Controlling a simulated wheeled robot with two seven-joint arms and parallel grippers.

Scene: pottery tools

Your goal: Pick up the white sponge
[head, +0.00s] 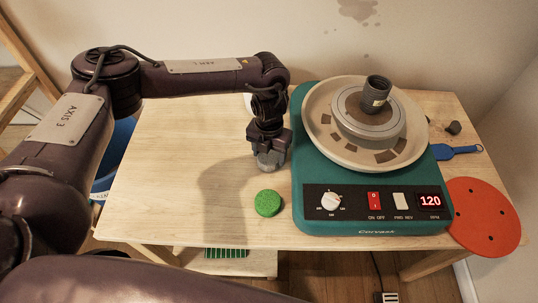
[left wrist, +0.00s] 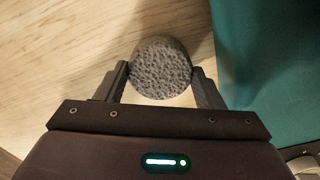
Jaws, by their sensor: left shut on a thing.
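A round, porous sponge (left wrist: 161,68) sits between the two fingers of my left gripper (left wrist: 163,82) in the left wrist view. It looks grey there, in shade. In the head view the sponge (head: 268,161) shows under my left gripper (head: 270,150), which points down left of the teal pottery wheel. The fingers touch it on both sides and are shut on it. I cannot tell whether it rests on the table or is just above it. My right gripper is not in view.
A green round sponge (head: 267,203) lies on the wooden table (head: 160,170) in front. The pottery wheel (head: 320,178) stands close on the right. A white thing (head: 248,103) is partly hidden behind my left arm. A red disc (head: 483,216) overhangs the right edge. The table's left is clear.

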